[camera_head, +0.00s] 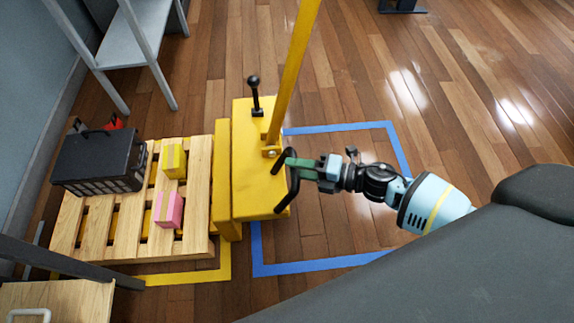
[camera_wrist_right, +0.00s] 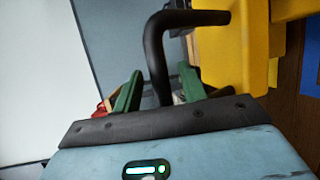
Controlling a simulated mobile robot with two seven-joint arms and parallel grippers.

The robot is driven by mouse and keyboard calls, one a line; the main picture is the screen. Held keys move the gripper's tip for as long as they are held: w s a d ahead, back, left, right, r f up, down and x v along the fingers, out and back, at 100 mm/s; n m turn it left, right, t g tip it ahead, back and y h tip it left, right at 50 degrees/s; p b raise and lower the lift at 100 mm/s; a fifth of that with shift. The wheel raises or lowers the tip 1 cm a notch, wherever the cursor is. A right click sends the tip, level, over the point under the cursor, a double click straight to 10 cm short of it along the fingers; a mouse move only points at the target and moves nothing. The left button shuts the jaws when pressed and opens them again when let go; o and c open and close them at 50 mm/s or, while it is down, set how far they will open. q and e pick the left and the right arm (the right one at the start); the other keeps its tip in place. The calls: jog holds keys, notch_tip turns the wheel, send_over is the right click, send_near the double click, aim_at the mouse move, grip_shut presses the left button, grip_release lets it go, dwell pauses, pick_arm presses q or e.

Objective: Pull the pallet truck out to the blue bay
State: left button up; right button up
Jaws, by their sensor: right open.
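The yellow pallet truck (camera_head: 252,180) stands beside a wooden pallet (camera_head: 197,190), with its tall yellow bar (camera_head: 296,65) rising up. A black bar handle (camera_head: 293,187) sticks out from the truck's right side. My right gripper (camera_head: 290,162) is open at this handle. In the right wrist view the black handle (camera_wrist_right: 155,52) passes between the two green fingers (camera_wrist_right: 160,92), with gaps visible on both sides. The blue-taped bay (camera_head: 316,265) lies on the floor to the right of the truck. My left gripper is not in view.
A black case (camera_head: 98,163), a yellow box (camera_head: 174,161) and a pink box (camera_head: 168,209) sit on the pallet. Yellow tape (camera_head: 190,277) marks the floor around it. Grey shelving (camera_head: 125,50) stands at the upper left.

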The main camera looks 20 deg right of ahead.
jog(key=shift+x, duration=1.5)
grip_shut()
